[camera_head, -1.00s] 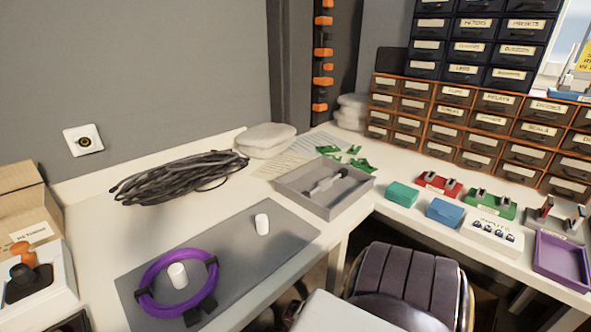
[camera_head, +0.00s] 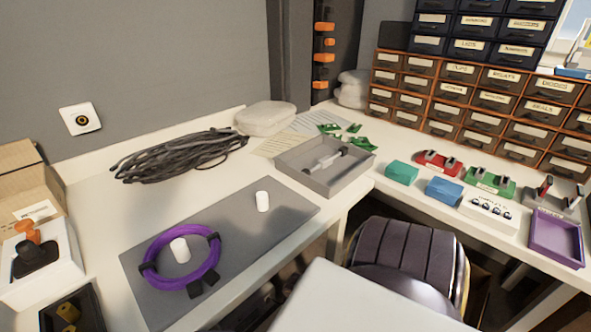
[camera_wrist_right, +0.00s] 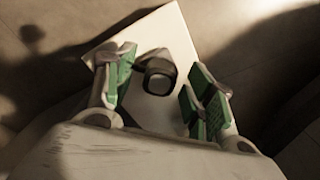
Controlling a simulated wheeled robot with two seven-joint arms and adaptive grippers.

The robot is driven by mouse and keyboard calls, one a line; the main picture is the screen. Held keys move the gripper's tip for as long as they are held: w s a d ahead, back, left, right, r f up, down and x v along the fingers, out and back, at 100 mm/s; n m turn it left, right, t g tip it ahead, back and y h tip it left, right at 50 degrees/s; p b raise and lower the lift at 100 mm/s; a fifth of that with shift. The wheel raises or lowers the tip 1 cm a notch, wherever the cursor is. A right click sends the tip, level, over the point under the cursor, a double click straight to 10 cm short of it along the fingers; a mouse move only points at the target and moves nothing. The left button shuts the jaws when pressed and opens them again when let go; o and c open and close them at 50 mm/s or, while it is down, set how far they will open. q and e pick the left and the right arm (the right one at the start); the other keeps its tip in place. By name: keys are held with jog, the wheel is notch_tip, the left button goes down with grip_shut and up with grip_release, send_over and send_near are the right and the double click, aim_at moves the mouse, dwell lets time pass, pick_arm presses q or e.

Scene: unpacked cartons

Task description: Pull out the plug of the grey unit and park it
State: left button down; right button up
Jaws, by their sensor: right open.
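The grey unit (camera_head: 564,199) stands at the far right of the white bench in the head view, behind a purple tray (camera_head: 556,240). Dark upright parts with some red stand on it; which one is the plug is too small to tell. A red unit (camera_head: 439,164) and a green unit (camera_head: 490,183) stand to its left, each with upright grey pieces. My right gripper (camera_wrist_right: 153,95) shows in the right wrist view, open, with green finger pads and nothing clearly held between them. It is not seen in the head view, and neither is my left gripper.
A white input panel (camera_head: 487,213), a blue box (camera_head: 444,191) and a teal box (camera_head: 402,172) stand near the bench's front edge. Drawer cabinets (camera_head: 455,95) stand behind the units. A chair (camera_head: 405,265) sits below the edge. A grey tray (camera_head: 326,168) lies at the corner.

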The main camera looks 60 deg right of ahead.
notch_tip(320, 180, up, 11)
dwell(1.1)
jog(key=shift+s+a, duration=0.1)
